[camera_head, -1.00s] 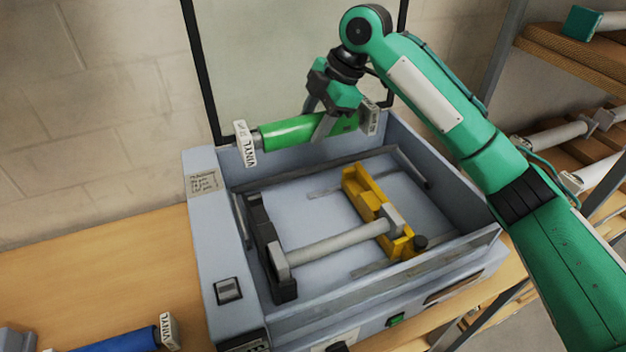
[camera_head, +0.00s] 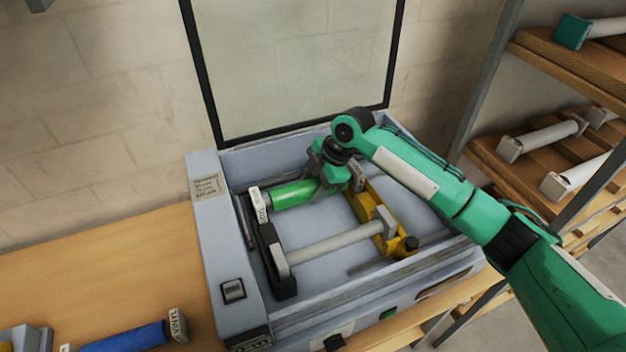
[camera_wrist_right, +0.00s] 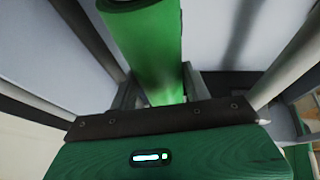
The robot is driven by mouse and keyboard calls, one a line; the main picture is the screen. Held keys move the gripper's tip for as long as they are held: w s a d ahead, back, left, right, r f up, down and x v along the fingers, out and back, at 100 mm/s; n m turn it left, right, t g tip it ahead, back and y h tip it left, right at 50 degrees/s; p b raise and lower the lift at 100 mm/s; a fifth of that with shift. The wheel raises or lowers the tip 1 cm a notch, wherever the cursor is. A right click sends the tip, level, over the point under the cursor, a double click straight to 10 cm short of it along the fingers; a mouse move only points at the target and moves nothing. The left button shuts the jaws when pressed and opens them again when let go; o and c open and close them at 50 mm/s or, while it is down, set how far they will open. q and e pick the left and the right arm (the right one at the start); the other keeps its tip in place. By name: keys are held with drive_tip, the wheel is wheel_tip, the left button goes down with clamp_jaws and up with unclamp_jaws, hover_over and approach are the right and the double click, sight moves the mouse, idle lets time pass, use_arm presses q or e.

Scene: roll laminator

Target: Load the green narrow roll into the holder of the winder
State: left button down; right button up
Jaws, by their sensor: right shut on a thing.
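The green roll (camera_head: 292,194) has white end blocks and is inside the winder (camera_head: 208,240), behind the grey bare roll (camera_head: 335,241). My right gripper (camera_head: 326,185) is shut on it near its right end. The left end block (camera_head: 258,205) is at the rear end of the black holder bracket (camera_head: 268,245). The right end block (camera_head: 357,177) is by the rear end of the yellow bracket (camera_head: 362,207). Whether the blocks touch or sit in the brackets is unclear. In the wrist view the green roll (camera_wrist_right: 150,55) runs between the fingers. My left gripper is not seen.
The winder's box walls surround the brackets, and its framed lid (camera_head: 295,70) stands open behind. A blue roll (camera_head: 130,338) lies on the wooden table (camera_head: 110,265) at the front left. A shelf rack (camera_head: 545,70) with several rolls stands at the right.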

drive_tip(key=shift+f, duration=0.35)
drive_tip(key=shift+f, duration=0.2)
drive_tip(key=o, duration=1.3)
